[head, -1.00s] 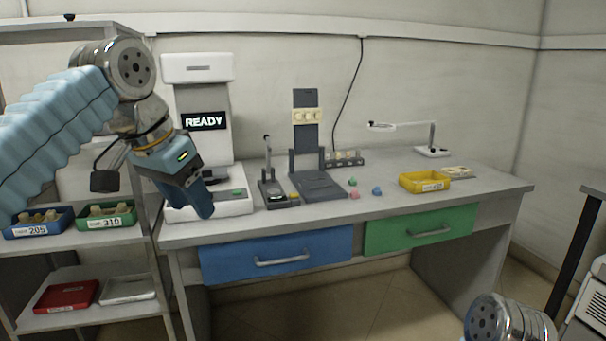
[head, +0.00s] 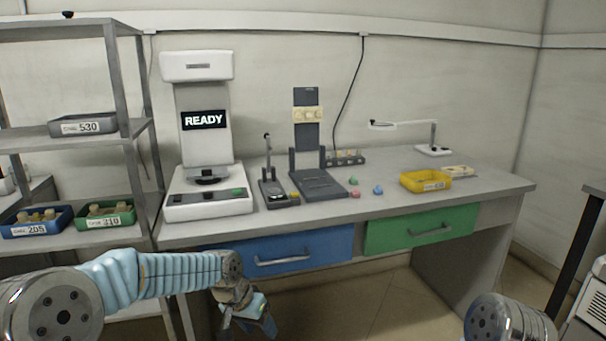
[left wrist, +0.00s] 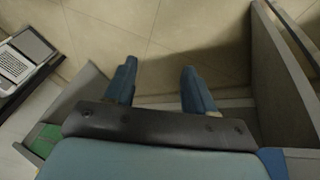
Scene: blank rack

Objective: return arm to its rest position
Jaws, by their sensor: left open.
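My left arm reaches in from the lower left of the head view, and its gripper (head: 262,325) hangs low in front of the blue drawer (head: 290,252). In the left wrist view the two blue fingers of the left gripper (left wrist: 160,90) stand apart with nothing between them, over bare floor. In the head view a rounded metal part of my right arm shows at the bottom right; the right gripper is not seen.
The workbench (head: 400,212) carries a white machine (head: 207,180) reading READY, a dark stand (head: 308,150), a yellow tray (head: 412,184) and small coloured pieces. A shelf rack (head: 122,100) with labelled bins stands at left. The green drawer (head: 420,228) is shut.

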